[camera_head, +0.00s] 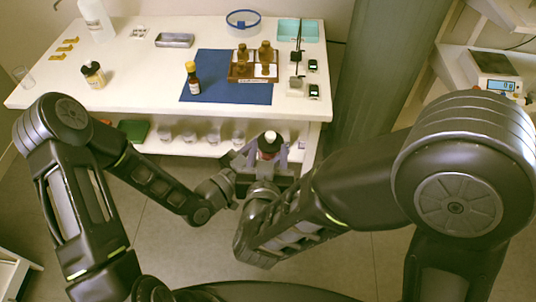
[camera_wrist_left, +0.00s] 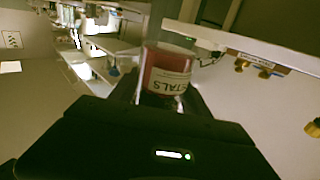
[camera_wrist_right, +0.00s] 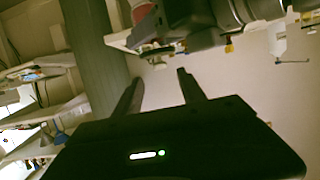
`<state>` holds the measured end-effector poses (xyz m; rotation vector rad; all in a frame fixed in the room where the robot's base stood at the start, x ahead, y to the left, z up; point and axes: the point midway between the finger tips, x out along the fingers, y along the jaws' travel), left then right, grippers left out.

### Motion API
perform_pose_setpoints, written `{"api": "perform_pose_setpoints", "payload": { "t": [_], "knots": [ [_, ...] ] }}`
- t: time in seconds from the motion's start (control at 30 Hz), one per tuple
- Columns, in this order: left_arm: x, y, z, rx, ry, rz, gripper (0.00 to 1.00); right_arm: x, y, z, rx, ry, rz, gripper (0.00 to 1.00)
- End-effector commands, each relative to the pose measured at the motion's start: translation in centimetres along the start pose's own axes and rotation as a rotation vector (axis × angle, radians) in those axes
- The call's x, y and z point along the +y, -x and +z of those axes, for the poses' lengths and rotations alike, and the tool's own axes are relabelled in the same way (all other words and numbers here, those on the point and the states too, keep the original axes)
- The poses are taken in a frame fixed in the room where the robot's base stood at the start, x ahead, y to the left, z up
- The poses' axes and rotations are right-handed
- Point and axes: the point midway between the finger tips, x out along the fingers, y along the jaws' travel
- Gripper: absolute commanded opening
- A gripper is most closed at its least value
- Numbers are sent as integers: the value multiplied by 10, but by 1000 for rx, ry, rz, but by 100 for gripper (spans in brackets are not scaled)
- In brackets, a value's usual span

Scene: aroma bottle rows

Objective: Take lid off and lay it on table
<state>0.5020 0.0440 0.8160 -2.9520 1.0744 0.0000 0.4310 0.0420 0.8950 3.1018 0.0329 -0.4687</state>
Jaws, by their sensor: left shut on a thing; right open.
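A jar with a dark lid (camera_head: 270,136) is held in front of the table's (camera_head: 130,55) front edge in the head view. In the left wrist view the jar (camera_wrist_left: 168,70) has red contents and a white label ending in "TALS". My left gripper (camera_head: 262,158) is shut on this jar. My right gripper (camera_wrist_right: 157,85) is open with nothing between its fingers. The right wrist view shows the jar (camera_wrist_right: 145,12) beyond these fingers, near the top edge. In the head view the right fingers are hard to tell apart from the left gripper.
A blue mat (camera_head: 226,98) holds a capped brown bottle (camera_head: 192,77) and a wooden rack (camera_head: 253,78) of brown bottles. A black-lidded jar (camera_head: 93,75) stands further left. Glass jars line the shelf below. The front left of the tabletop is mostly bare.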

Motion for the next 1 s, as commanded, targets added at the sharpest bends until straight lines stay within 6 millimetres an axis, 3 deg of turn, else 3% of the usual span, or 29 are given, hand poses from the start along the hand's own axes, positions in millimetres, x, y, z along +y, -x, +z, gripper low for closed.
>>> {"api": "perform_pose_setpoints", "payload": {
  "t": [0.53, 0.7, 1.0],
  "knots": [
    [0, 0, -1, 2, -1, 0, 0, 1, -92, 0, -1, -2, 2, 48],
    [0, 0, -1, 2, -1, 0, 0, 0, -104, 0, 0, -1, 0, 48],
    [0, 0, -1, 2, -1, 0, 0, 0, -105, 0, 0, -1, -1, 48]
  ]
}}
